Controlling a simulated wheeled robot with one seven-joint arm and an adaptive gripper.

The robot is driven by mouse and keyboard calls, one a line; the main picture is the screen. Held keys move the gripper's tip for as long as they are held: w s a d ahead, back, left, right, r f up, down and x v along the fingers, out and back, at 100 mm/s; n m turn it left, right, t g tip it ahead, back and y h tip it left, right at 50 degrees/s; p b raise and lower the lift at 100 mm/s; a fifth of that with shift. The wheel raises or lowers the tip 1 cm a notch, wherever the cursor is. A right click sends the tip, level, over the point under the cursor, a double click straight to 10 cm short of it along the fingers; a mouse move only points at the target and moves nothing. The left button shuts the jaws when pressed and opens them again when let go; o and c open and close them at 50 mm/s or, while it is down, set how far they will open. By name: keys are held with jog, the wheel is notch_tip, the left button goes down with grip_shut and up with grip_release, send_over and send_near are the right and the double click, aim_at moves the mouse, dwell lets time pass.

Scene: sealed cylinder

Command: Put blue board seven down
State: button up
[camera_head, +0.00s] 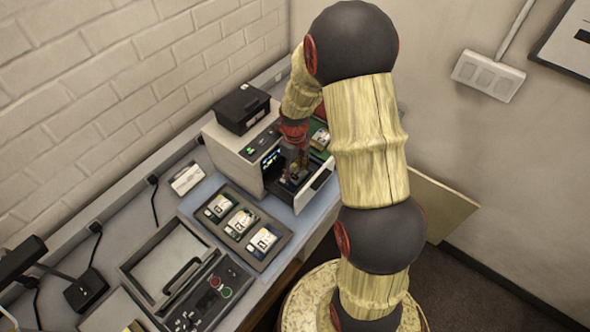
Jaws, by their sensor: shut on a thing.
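My gripper (294,168) points down at the open front of a white boxy machine (234,146). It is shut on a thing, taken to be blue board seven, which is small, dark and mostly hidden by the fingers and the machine. I cannot read its colour or number. Three boards with white labels lie in a row in a dark tray (277,246): a left one (219,207), a middle one (241,223) and a right one (262,241). A green board (320,138) shows just behind and right of my gripper.
A black box (241,107) sits on top of the machine. A control panel (210,300) with red and green buttons and a grey handled lid (165,262) are at the front left. A small white box (187,179) stands near the wall. The blue mat (203,190) has narrow bare strips.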

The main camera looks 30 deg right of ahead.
jog(key=shift+f, duration=0.25)
jog(key=o, duration=1.3)
jog(key=shift+r, duration=0.1)
